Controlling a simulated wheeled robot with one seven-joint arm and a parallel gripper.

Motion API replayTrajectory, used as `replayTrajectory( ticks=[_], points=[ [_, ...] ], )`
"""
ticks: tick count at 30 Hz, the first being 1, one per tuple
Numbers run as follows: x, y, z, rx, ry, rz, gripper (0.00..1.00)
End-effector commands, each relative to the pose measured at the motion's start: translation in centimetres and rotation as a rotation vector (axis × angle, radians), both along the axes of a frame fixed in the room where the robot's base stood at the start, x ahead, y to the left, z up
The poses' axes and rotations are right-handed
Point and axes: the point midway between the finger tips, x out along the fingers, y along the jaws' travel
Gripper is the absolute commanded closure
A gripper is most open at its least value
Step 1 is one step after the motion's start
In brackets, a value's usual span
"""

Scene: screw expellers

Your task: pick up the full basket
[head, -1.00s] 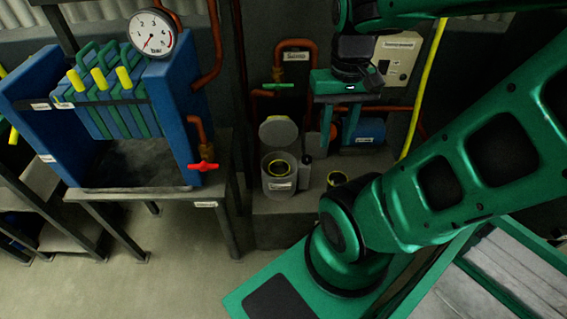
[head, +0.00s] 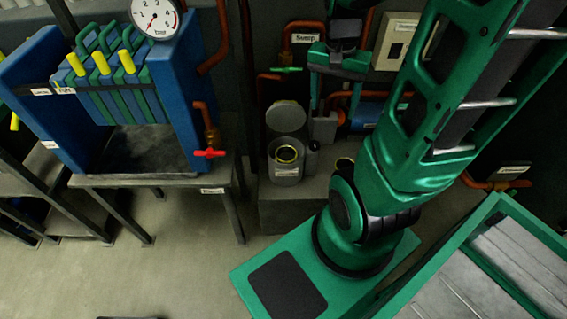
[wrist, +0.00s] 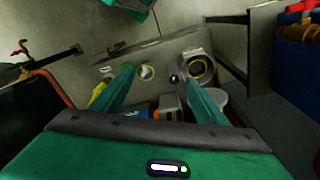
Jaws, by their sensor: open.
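A yellow-rimmed basket (head: 287,154) sits inside a grey cylindrical pot (head: 286,172) with its lid (head: 285,116) raised; the wrist view shows the pot (wrist: 201,66) right of centre. A second yellow-rimmed basket (head: 345,163), partly hidden by my arm in the head view, stands on the plinth to the right; it also shows in the wrist view (wrist: 147,72). I cannot tell which basket is full. My gripper (head: 336,92) is open and empty, pointing down above and behind the baskets. Its two fingers (wrist: 157,75) show in the wrist view, spread apart.
A blue filter press (head: 125,100) with a gauge (head: 155,16) and a red valve (head: 209,153) stands on a table at left. Orange pipes (head: 306,28) and a blue cylinder (head: 365,113) are behind the plinth (head: 275,205). Open floor lies in front.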

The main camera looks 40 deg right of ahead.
Motion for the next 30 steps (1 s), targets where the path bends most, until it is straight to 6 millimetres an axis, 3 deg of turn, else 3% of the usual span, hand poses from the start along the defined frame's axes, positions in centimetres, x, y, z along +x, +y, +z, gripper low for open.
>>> replayTrajectory(
  ticks=[6, 15, 24, 30],
  points=[
    [5.6, -1.6, -5.5, -0.009, -0.024, -0.306, 0.33],
    [12.0, -2.3, -15.0, 0.034, -0.075, -0.748, 0.33],
    [16.0, -1.3, -25.7, 0.131, -0.095, -1.214, 0.33],
    [17.2, -0.4, -30.3, 0.186, -0.093, -1.427, 0.33]
  ],
)
